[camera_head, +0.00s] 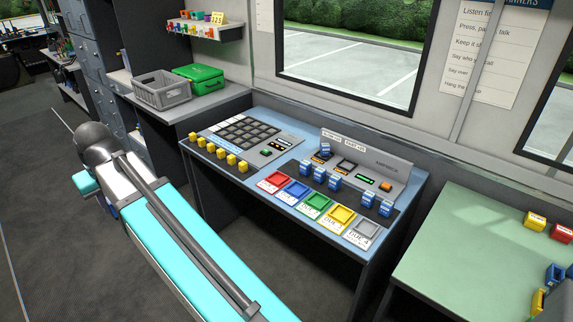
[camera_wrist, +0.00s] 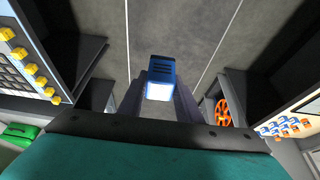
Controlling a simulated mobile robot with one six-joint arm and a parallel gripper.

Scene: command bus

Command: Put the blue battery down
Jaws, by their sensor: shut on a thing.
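My gripper (camera_wrist: 161,92) is shut on the blue battery (camera_wrist: 162,68), which sits between the two dark fingers in the wrist view. The battery has a blue cap and a pale lower part, and it is held above the dark floor. In the head view my arm reaches to the left, away from the console, and I cannot make out the fingers or the held battery there. Similar blue batteries (camera_head: 319,173) stand in a row on a dark strip on the blue console desk (camera_head: 215,172). That row has a gap (camera_head: 351,190) toward its right.
Yellow blocks (camera_head: 221,154) line the console's left side; coloured pads (camera_head: 317,205) line its front. A grey crate (camera_head: 161,92) and a green case (camera_head: 199,78) occupy the back counter. The green table (camera_head: 455,235) has blocks at its right edge and is otherwise clear. An orange wheel (camera_wrist: 222,112) shows in the wrist view.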

